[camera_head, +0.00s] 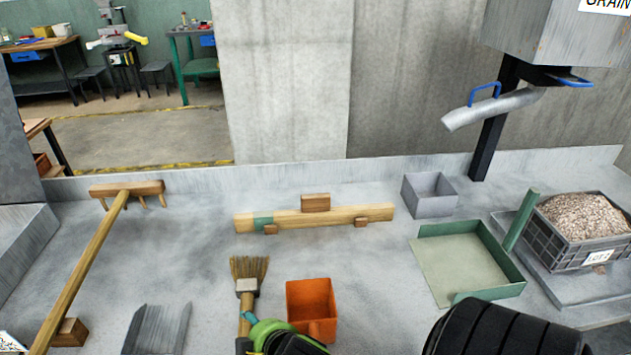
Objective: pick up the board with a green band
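The board with a green band (345,215) is a long, narrow strip of light wood. It lies near the back of the grey worktop, left of the grey open box. The green band (263,222) is close to its left end. Two small wooden blocks (271,229) show at its front edge, and a larger wooden block (315,202) stands at its middle. I cannot tell whether these are fixed to it. Nothing holds the board.
A wooden rake (97,238) lies at left, a brush (248,272) and orange container (311,300) in front of the board. A green tray (465,265), grey box (430,190) and grain crate (585,222) are at right. A metal spout (490,107) hangs above.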

